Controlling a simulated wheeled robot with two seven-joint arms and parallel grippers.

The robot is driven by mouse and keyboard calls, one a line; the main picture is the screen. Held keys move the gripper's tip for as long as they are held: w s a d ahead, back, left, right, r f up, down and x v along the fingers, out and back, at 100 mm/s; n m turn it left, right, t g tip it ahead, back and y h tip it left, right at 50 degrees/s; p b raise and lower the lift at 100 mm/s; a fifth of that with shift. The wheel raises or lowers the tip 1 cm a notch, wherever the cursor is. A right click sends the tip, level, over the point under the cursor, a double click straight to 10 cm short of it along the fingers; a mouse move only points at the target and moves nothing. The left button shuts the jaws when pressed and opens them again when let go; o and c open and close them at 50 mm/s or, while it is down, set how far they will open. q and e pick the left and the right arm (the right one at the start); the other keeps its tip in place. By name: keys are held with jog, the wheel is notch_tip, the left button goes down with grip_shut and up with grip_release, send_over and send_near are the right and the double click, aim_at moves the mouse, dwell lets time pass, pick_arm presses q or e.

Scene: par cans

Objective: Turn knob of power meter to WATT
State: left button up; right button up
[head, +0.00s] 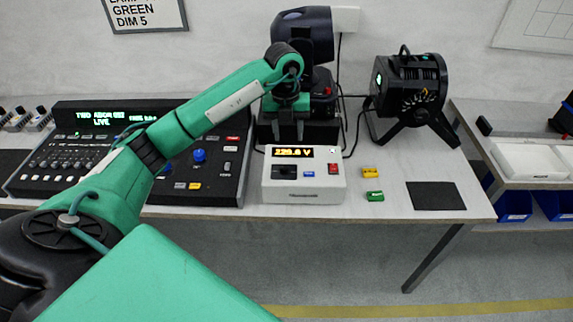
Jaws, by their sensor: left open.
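The power meter (270,192) is a white box on the table with a lit orange display (293,152) that seems to read about 229 V. A small grey round part (333,153) sits right of the display; I cannot tell whether it is the knob. A dark panel, a blue button and a red button (333,169) lie below the display. My left gripper (288,133) points down, open and empty, just behind and above the meter's back edge in the picture. Its fingers appear apart from the meter. My right gripper is not in view.
A lighting console (225,165) stands left of the meter. A black lamp (410,85) on a stand is behind right, and another dark lamp (318,50) is behind my gripper.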

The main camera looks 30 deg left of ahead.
aim_at(284, 167)
pick_arm(q)
jog(key=shift+y, duration=0.3)
jog(key=f+p, duration=0.1)
jog(key=f, duration=0.3)
jog(key=a+f+p, duration=0.1)
jog(key=f, duration=0.3)
jog(key=f+p, duration=0.1)
jog(key=f, duration=0.4)
jog(key=shift+a+f, duration=0.1)
jog(key=shift+a, duration=0.05)
jog(key=shift+c, duration=0.5)
grip_shut()
